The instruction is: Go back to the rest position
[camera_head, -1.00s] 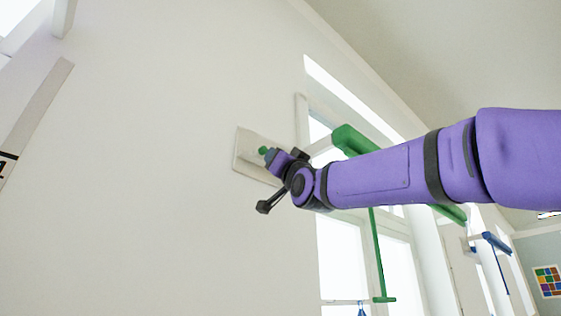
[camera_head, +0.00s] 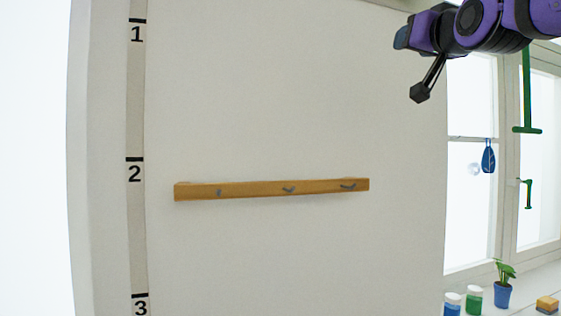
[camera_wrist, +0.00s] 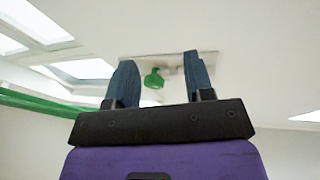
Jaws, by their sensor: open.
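My purple arm shows at the top right of the head view, with the end of my gripper (camera_head: 404,38) in front of the white wall. In the wrist view the two blue fingers of my gripper (camera_wrist: 160,85) stand apart with nothing between them. Beyond the fingers, a green knob (camera_wrist: 153,78) sits on a pale plate (camera_wrist: 128,60); the fingers are apart from it.
A wooden rail with hooks (camera_head: 270,189) is on the wall, beside a numbered strip (camera_head: 136,100). At right are a window, a green handle (camera_head: 527,128), a blue hanging item (camera_head: 488,157), and a sill with paint jars (camera_head: 473,298), a potted plant (camera_head: 503,290) and a sponge-like block (camera_head: 547,304).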

